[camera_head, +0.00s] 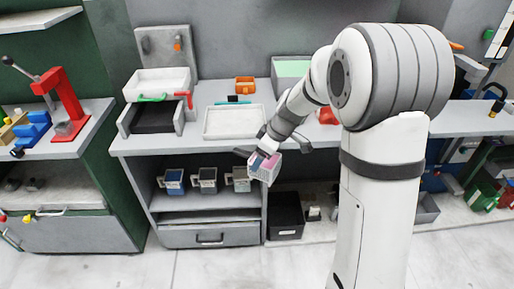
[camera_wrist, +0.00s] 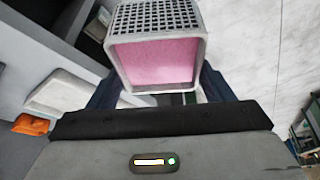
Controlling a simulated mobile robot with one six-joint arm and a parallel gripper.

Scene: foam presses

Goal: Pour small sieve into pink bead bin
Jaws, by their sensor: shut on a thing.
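The small sieve (camera_head: 264,169) is a pale box with a perforated wall, held in front of the bench's front edge. In the wrist view the sieve (camera_wrist: 157,20) shows its square frame and grid wall, with a pink surface inside. My gripper (camera_wrist: 160,88) is shut on it, with a dark finger at each side. In the head view my gripper (camera_head: 271,153) reaches down from my arm and the sieve looks tilted. I cannot make out a pink bead bin in either view.
A black bin (camera_head: 286,217) stands on the floor below the sieve. Several mugs (camera_head: 207,181) stand on the shelf to the left. A white tray (camera_head: 234,122) and an orange box (camera_head: 245,86) are on the bench. The floor in front is clear.

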